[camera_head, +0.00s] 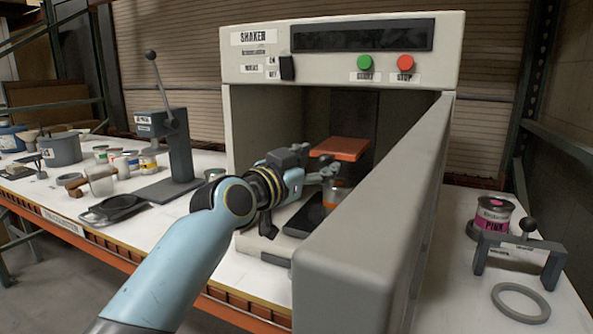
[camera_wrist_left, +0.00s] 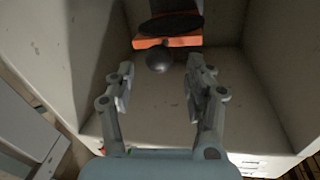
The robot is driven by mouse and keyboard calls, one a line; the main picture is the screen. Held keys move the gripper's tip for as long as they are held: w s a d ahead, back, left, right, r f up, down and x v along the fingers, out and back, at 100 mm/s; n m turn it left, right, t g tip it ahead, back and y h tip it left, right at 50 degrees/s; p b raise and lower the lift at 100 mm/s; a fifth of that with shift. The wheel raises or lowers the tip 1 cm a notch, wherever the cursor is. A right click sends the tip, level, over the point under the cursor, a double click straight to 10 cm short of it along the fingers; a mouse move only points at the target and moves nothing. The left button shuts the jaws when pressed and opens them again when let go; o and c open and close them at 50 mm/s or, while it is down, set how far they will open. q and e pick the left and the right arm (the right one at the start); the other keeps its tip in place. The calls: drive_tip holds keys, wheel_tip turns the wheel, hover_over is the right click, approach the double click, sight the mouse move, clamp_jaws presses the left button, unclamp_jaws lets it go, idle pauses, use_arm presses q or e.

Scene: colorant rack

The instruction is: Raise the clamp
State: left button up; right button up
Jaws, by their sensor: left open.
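The clamp is an orange plate (camera_head: 340,148) inside the open shaker (camera_head: 262,125), above a can with an orange band (camera_head: 334,196) that stands on a dark base. In the left wrist view the orange plate (camera_wrist_left: 168,42) has a dark round shape over it and a grey ball knob (camera_wrist_left: 159,60) in front. My left gripper (camera_head: 326,172) reaches into the shaker, near the can and below the plate's level. In the wrist view its two fingers (camera_wrist_left: 160,78) are apart, with the knob showing between and slightly beyond their tips. The gripper partly hides the can. My right gripper is not in view.
The shaker's grey door (camera_head: 375,215) stands open to the right of my left arm. Green and red buttons (camera_head: 385,62) are on the front panel. A lever press (camera_head: 170,130) and several cans are at left.

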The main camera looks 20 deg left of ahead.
use_arm(q)
drive_tip(key=v, duration=0.8)
drive_tip(key=shift+s, duration=0.2)
